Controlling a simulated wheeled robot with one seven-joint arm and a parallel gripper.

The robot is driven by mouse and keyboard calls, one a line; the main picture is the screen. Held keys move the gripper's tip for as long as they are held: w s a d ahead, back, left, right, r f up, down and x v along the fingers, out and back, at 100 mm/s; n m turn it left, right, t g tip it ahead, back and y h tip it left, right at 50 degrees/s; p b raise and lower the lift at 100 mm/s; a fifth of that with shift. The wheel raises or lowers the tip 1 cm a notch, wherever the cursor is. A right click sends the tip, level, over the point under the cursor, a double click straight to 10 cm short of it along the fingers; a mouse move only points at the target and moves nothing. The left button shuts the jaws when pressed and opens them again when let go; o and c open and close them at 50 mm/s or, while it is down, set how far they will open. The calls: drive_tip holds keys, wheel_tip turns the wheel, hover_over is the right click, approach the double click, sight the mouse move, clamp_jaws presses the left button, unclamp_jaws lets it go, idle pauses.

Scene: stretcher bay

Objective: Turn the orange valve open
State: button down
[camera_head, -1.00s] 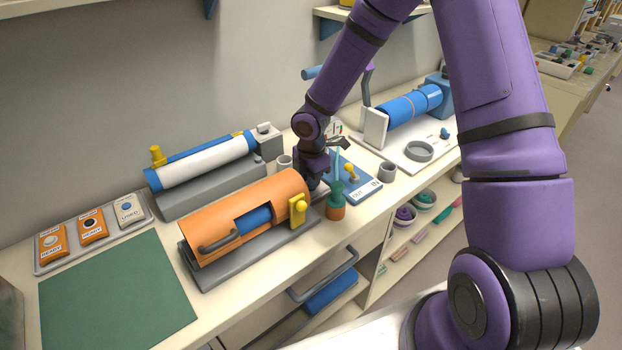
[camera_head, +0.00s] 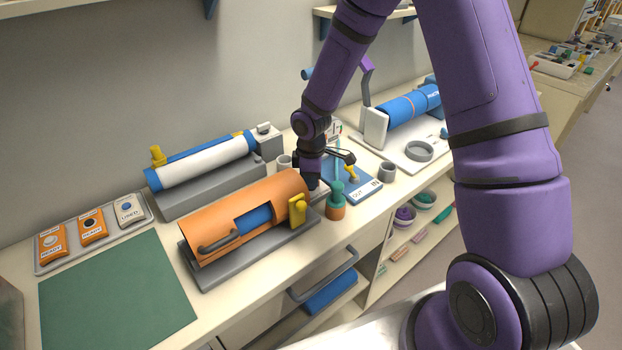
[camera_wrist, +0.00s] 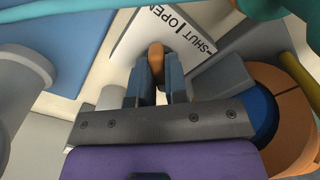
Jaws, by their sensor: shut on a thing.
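The orange valve (camera_wrist: 156,54) shows in the wrist view as a small orange knob or lever between my fingertips. My gripper (camera_wrist: 157,74) is shut on it. A white plate (camera_wrist: 190,38) marked SHUT and OPEN with a dividing line lies just beyond the fingertips. I cannot tell how far the valve is turned. In the head view my gripper (camera_head: 313,184) is low at the right end of the orange cylinder housing (camera_head: 235,212); the valve and the fingertips are hidden there.
A green-topped orange bottle (camera_head: 336,203) stands close right of my gripper. A blue tray marked OUT (camera_head: 362,190) and a grey ring cup (camera_head: 387,170) are farther right. Behind is a white roll (camera_head: 205,160) on a grey base. A green mat (camera_head: 115,290) lies at front left.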

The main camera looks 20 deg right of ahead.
drive_tip(key=m, duration=0.4)
drive_tip(key=shift+m, duration=2.9)
drive_tip(key=c, duration=1.1)
unclamp_jaws()
drive_tip(key=shift+c, duration=0.2)
wheel_tip(320, 180, up, 11)
drive_tip(key=shift+f, duration=0.1)
